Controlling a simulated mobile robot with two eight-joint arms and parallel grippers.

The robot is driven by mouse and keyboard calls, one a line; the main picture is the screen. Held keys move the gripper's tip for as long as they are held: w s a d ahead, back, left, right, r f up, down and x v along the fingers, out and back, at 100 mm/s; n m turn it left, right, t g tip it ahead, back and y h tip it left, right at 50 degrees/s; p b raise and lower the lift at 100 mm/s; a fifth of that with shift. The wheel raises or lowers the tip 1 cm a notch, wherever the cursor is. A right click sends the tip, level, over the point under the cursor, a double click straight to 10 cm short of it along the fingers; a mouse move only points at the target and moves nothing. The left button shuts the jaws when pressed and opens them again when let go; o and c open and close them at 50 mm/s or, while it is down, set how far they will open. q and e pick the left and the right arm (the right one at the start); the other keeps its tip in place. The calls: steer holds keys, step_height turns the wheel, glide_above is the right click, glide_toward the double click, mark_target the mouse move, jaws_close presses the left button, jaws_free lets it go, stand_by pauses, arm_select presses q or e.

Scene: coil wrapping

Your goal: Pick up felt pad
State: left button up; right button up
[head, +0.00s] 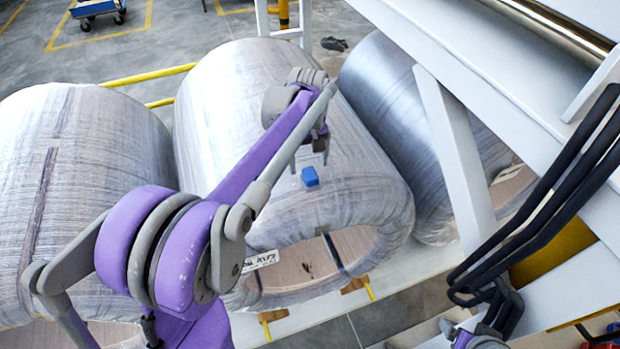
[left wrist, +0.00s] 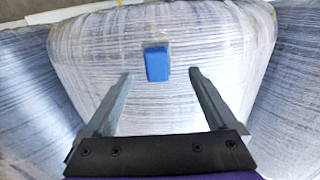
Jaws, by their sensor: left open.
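The felt pad, a small blue block (head: 310,177), lies on the upper curved side of the middle wrapped coil (head: 225,105). It also shows in the left wrist view as a blue block (left wrist: 156,64) lying just ahead of the gap between the fingers. My left gripper (head: 318,150) hangs over the coil close to the pad. Its two fingers (left wrist: 161,74) are spread apart with nothing between them, one to each side of the pad's line. My right gripper does not show clearly in either view.
Wrapped coils stand close on both sides, one at the left (head: 100,150) and a greyer one at the right (head: 390,110). A white machine frame (head: 455,160) with black hoses (head: 540,190) fills the right side. Yellow rails and a blue cart (head: 97,7) are behind.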

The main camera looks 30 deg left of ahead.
mark_target(310, 173)
arm_select(q)
steer(key=f, duration=0.6)
steer(key=shift+w+d, duration=0.1)
steer(key=shift+w, duration=0.15)
jaws_close()
